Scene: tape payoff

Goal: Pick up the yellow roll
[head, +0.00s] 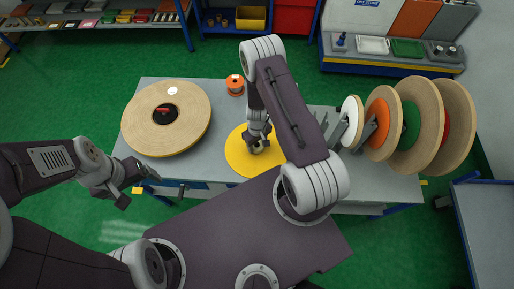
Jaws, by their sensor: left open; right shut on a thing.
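The yellow roll (238,158) is a flat yellow disc at the middle of the grey table, near its front edge. My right gripper (257,147) is over the roll's middle, pointing down and shut on it. The gripper and arm cover the roll's centre and right part. I cannot tell whether the roll rests on the table or is slightly raised. My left gripper (130,195) is open and empty, in front of the table's left end, apart from the roll.
A large wooden-flanged reel (140,120) lies on the table's left. A small orange spool (235,84) stands behind the yellow roll. Several upright reels, including a green one (410,130), fill the table's right. The grey table (205,165) has a bare strip left of the roll.

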